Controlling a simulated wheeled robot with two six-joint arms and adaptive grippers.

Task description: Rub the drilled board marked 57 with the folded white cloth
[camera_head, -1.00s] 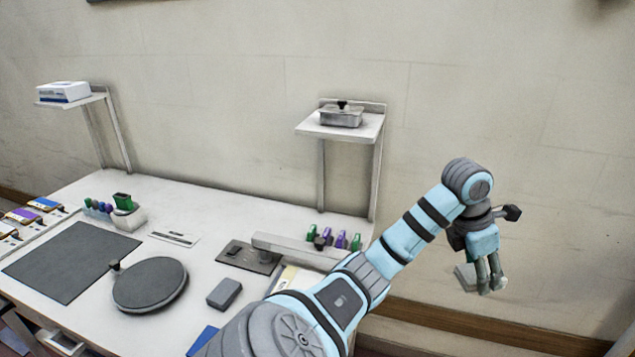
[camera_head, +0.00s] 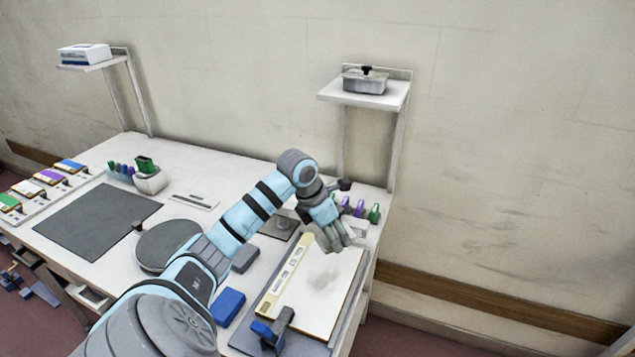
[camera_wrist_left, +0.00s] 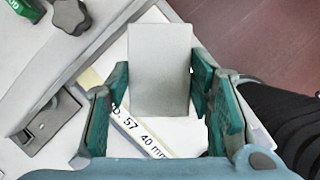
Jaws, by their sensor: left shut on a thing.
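The drilled board (camera_head: 332,295) lies on the right end of the bench, with a pale yellow label strip (camera_head: 284,276) along its left side and a grey smudge on its white face. In the left wrist view the board's label (camera_wrist_left: 142,136) reads "57 40 mm". My left gripper (camera_head: 338,240) is over the board's far part. In the wrist view its fingers (camera_wrist_left: 160,88) are shut on the folded white cloth (camera_wrist_left: 160,60), a pale flat rectangle that covers part of the board. Whether the cloth touches the board I cannot tell. My right gripper is out of view.
A blue and dark clamp (camera_head: 272,332) sits at the board's near left corner. A blue block (camera_head: 228,306), a grey block (camera_head: 245,258) and a round grey plate (camera_head: 165,246) lie left of it. Several coloured clips (camera_head: 360,209) stand behind. A shelf (camera_head: 385,96) rises at the back.

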